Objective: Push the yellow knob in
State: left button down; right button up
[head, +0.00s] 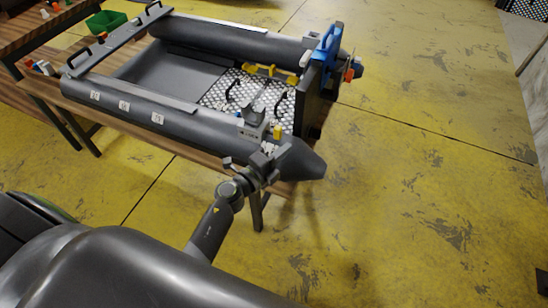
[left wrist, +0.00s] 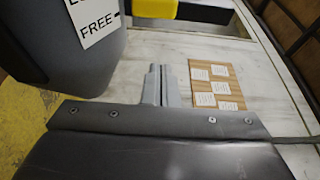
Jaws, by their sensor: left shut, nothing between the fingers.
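The yellow knob (head: 277,131) stands out from the right side of a grey control box (head: 252,132) on the near tube of the inflatable boat. In the left wrist view the yellow knob (left wrist: 155,8) is cut by the top edge, beside the dark box (left wrist: 60,45) with a label reading "FREE". My left gripper (head: 270,150) is just below the knob in the head view. Its fingers (left wrist: 160,85) are closed together with nothing between them. They appear apart from the knob. My right gripper is not in view.
The grey boat (head: 130,112) lies on a wooden table (head: 165,145). A blue-handled part (head: 327,45) is at its right end, and yellow pieces (head: 270,70) lie inside. A green bin (head: 106,22) is at the back left. The yellow floor at right is clear.

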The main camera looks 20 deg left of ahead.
aim_at(276, 133)
pick_arm(q)
jog(key=x, duration=0.4)
jog(key=a, duration=0.2)
jog(key=shift+w+a+f+b, duration=0.1)
jog(key=shift+w+a+b, duration=0.2)
jog(key=shift+a, duration=0.6)
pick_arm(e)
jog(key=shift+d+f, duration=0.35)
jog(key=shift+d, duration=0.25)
pick_arm(q)
jog(key=shift+a, duration=1.3)
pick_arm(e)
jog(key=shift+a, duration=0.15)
pick_arm(q)
jog(key=shift+d, duration=0.1)
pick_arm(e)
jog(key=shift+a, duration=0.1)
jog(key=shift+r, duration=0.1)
